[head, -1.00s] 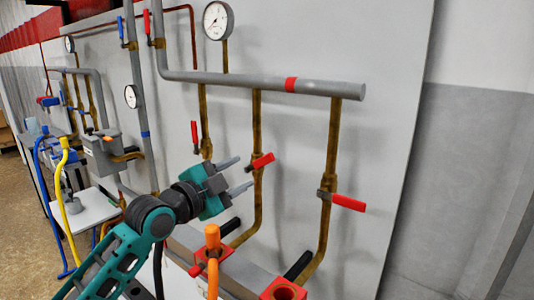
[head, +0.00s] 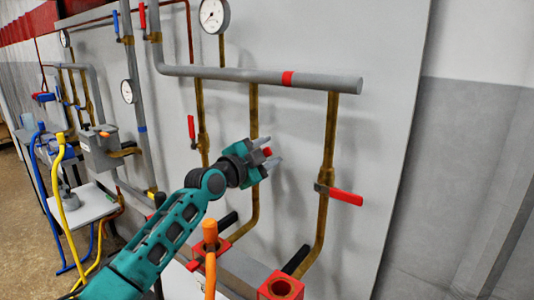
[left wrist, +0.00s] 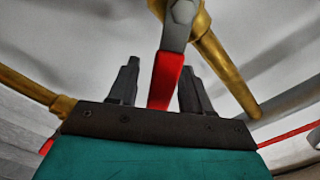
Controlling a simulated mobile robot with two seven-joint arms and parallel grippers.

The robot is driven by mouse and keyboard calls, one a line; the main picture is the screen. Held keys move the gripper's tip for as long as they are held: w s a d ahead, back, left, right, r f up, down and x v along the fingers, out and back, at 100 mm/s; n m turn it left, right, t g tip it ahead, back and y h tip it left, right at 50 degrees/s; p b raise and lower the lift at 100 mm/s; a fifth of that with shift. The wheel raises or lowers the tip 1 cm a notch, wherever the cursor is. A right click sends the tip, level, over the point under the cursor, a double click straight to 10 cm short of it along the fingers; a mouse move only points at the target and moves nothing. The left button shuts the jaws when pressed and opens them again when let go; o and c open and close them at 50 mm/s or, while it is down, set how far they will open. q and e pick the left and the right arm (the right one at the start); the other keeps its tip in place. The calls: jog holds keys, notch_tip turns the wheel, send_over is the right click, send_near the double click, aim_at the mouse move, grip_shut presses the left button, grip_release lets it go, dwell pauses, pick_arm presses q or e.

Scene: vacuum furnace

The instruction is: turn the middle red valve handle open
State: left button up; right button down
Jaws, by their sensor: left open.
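The middle red valve handle (head: 267,152) sits on the middle brass pipe (head: 254,108) and is mostly hidden by my left gripper (head: 269,155) in the head view. In the left wrist view the red handle (left wrist: 166,80) lies between the two dark fingers of my left gripper (left wrist: 158,86). The fingers are open, with a gap on either side of the handle. The handle's grey metal lever (left wrist: 178,28) leads to the brass valve body. My right gripper is not in view.
A left red handle (head: 191,127) stands upright and a right red handle (head: 346,198) points right on neighbouring pipes. A grey horizontal pipe (head: 235,75) runs above.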

pick_arm(q)
grip_shut()
dwell(0.5)
